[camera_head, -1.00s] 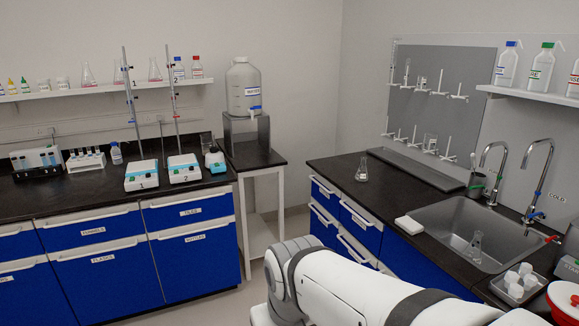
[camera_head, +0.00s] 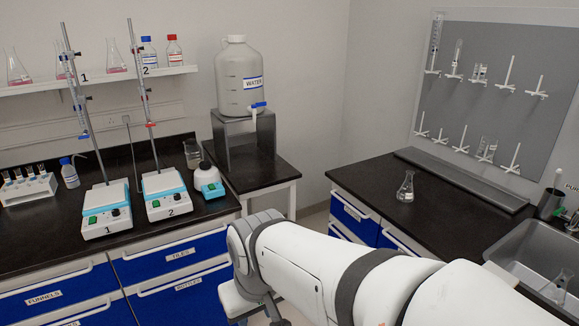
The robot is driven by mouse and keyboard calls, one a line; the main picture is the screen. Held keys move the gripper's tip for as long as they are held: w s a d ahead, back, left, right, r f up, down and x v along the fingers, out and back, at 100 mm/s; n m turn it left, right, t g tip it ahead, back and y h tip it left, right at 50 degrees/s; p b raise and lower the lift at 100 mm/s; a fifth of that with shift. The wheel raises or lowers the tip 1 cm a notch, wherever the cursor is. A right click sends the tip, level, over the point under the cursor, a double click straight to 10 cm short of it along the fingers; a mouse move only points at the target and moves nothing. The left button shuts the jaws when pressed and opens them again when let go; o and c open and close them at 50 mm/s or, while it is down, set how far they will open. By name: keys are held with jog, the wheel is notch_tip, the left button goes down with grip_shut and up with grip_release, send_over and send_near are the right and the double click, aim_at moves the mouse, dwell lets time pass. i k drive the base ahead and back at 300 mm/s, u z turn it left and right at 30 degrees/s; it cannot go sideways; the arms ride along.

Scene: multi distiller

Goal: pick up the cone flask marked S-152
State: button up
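A clear cone flask (camera_head: 405,187) with a small white label stands upright on the black counter at right. The label is too small to read. Another clear cone flask (camera_head: 555,289) sits tilted in the sink at the lower right. On the wall shelf at left stand a cone flask with pink content (camera_head: 18,70), one partly behind a stand rod (camera_head: 66,66), and another (camera_head: 116,58). I cannot read S-152 on any of them. My white arm crosses the lower middle and right of the picture.
Two stirrer plates with stands, numbered 1 (camera_head: 106,212) and 2 (camera_head: 168,196), are on the left counter. A water tank (camera_head: 239,78) stands on a metal stand in the corner. A drying rack (camera_head: 490,100) hangs above the right counter (camera_head: 375,180), which is mostly clear around the flask.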

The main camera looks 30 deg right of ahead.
aim_at(405, 193)
jog(key=i, duration=1.35)
jog(key=z, duration=3.05)
jog(key=i, duration=1)
jog(key=z, duration=0.05)
